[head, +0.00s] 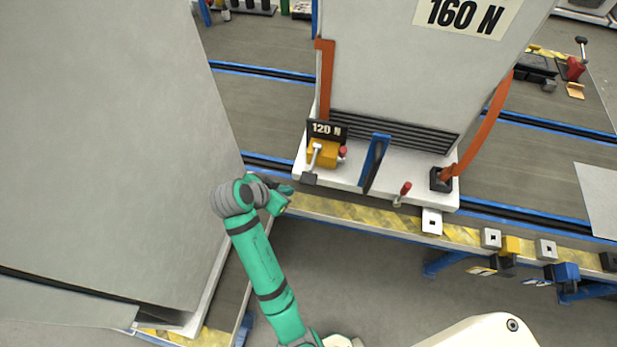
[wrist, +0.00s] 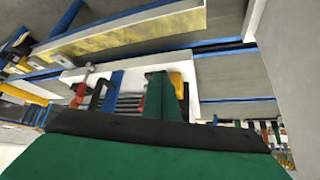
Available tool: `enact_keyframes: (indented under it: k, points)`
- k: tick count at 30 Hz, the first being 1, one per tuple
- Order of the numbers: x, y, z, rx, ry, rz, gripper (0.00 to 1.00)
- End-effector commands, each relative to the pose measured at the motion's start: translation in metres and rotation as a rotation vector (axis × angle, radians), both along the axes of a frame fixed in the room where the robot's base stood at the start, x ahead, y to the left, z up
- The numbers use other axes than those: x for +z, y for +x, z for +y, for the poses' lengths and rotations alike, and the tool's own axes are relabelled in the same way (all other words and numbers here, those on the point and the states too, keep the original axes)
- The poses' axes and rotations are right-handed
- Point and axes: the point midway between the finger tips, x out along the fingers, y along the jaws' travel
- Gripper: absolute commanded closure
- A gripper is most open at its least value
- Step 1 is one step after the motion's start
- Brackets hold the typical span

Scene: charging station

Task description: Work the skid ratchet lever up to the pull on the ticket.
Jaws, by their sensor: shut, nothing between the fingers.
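The ticket (head: 466,14) on the grey cabinet reads "160 N". A small black readout (head: 326,129) reads "120 N" above the yellow ratchet (head: 323,155) at the left end of the white skid (head: 413,163). A pale lever (head: 317,153) and a red knob (head: 343,152) are on the ratchet. Orange strap (head: 325,75) runs up the cabinet from behind the ratchet. My gripper (head: 285,198) is shut and empty, left of and below the ratchet, apart from it. In the wrist view, my green fingers (wrist: 159,97) cover part of the skid (wrist: 132,85) and the yellow part (wrist: 178,86).
A blue upright (head: 375,160) and a red-handled lever (head: 402,193) are at the skid's front. A second orange strap (head: 490,119) meets a black fitting at right. A large grey cabinet (head: 100,140) stands close at left. Open floor (head: 370,270) lies in front.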

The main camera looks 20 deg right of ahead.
Motion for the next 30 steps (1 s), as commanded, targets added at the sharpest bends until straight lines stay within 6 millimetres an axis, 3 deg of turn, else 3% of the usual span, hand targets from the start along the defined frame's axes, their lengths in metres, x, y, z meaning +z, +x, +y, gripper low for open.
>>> enact_keyframes:
  k: [9,30]
  points:
    - [0.02,-0.008,0.013,0.001,0.0,0.001,1.0]
    - [0.02,-0.008,0.013,0.001,0.001,0.001,1.0]
